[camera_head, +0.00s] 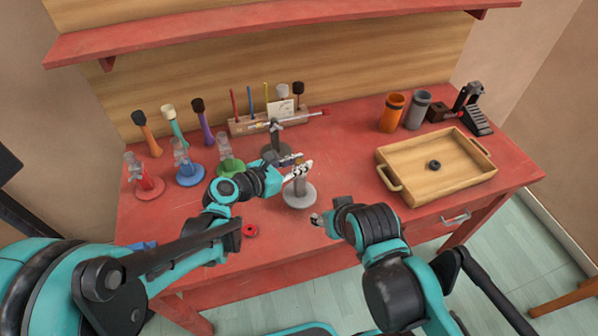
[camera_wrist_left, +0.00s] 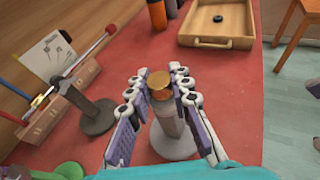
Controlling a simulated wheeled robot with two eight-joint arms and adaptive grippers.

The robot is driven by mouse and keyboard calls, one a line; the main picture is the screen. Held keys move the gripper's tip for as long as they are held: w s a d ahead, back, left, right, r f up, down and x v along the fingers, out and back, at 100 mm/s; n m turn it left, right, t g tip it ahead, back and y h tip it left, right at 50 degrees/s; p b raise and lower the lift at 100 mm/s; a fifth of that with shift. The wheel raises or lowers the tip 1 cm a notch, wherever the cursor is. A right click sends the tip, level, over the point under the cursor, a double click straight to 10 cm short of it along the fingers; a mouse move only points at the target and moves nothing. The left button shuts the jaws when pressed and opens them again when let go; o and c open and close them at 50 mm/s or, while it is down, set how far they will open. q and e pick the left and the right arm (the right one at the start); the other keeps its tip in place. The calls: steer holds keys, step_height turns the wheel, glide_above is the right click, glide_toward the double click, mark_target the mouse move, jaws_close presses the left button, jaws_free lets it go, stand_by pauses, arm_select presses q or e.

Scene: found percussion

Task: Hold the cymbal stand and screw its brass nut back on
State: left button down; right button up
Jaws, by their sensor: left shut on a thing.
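The cymbal stand is a grey post on a round pale base (camera_head: 299,200), upright on the red table; it also shows in the left wrist view (camera_wrist_left: 174,145). The brass nut (camera_wrist_left: 159,84) is at the top of the post in the left wrist view, between my fingertips. Whether it is seated on the post or just above it, I cannot tell. My left gripper (camera_head: 300,170) reaches in from the left and is shut on the nut. My right gripper (camera_head: 320,219) is in front of the stand, slightly right, apart from it; its finger opening is unclear.
A dark stand with a red-tipped rod (camera_head: 274,133) stands behind my left gripper. A wooden tray (camera_head: 440,198) holding a dark ring (camera_head: 433,165) lies right. Orange (camera_head: 391,112) and grey (camera_head: 416,109) cups stand behind it. A red round piece (camera_head: 250,230) lies near the front edge.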

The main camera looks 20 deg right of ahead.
arm_select(q)
steer(key=shift+f+b, duration=0.75)
steer(key=shift+f, duration=1)
steer(key=shift+f, duration=0.15)
steer(key=c, duration=1.4)
jaws_free()
steer(key=shift+o, duration=0.2)
steer(key=shift+r, duration=0.2)
steer(key=p+v, duration=0.3)
steer(key=v, duration=0.9)
